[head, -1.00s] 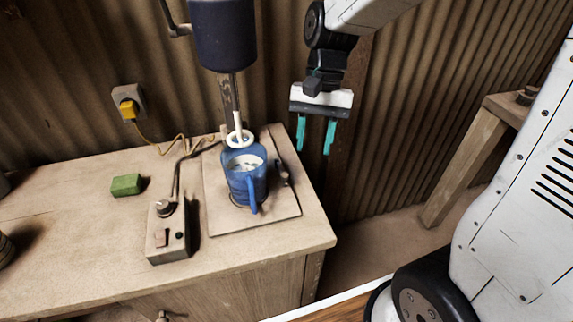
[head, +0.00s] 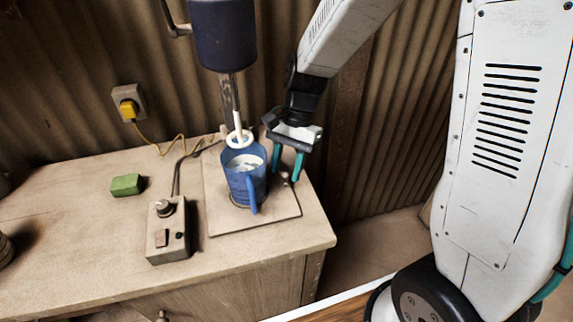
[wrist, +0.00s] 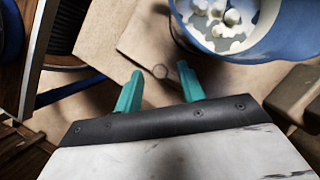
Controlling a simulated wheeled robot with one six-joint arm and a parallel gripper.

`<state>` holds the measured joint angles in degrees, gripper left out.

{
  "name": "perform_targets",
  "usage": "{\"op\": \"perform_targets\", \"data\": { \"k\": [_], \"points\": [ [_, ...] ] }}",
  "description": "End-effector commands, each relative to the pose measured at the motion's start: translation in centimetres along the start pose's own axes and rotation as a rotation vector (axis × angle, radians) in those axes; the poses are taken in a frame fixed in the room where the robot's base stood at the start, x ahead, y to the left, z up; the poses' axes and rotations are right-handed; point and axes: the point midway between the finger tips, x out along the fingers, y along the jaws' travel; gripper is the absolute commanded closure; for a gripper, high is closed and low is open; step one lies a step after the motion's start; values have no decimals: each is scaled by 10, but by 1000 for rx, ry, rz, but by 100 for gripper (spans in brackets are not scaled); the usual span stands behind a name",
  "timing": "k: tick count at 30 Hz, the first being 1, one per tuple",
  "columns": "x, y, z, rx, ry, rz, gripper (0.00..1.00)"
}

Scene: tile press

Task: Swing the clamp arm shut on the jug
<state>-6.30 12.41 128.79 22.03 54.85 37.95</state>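The blue jug (head: 243,184) stands upright on a square board on the bench, its handle towards the front. The wrist view shows its rim (wrist: 262,55) and pale lumps inside. My gripper (head: 285,177) is just right of the jug, pointing down, with its teal fingers apart. In the wrist view, a small round knob (wrist: 160,71), apparently the clamp arm's end, lies between the fingertips (wrist: 159,70) with gaps beside it. Most of the clamp arm is hidden by my gripper in the head view. I cannot tell whether the fingers touch the knob.
A dark motor head (head: 223,35) with a shaft and white ring (head: 239,138) hangs over the jug. A control box (head: 167,230) with a knob and switch stands left of the board (head: 270,218). A green block (head: 126,185) lies further left.

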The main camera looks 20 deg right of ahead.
Motion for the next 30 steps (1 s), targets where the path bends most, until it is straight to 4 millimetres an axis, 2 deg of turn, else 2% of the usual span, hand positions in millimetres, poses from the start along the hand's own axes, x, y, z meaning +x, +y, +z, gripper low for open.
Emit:
{"op": "perform_targets", "data": {
  "k": [6, 7, 11, 16, 24, 30],
  "points": [
    [1, 0, 0, 0, 0, 0, 61],
    [1, 0, 0, 0, 0, -1, 64],
    [0, 0, 0, -1, 1, -1, 100],
    [1, -1, 1, 12, 1, -7, 100],
    [4, -11, 10, 209, 2, -88, 100],
    [4, -12, 10, 217, 1, -92, 100]
  ]
}}
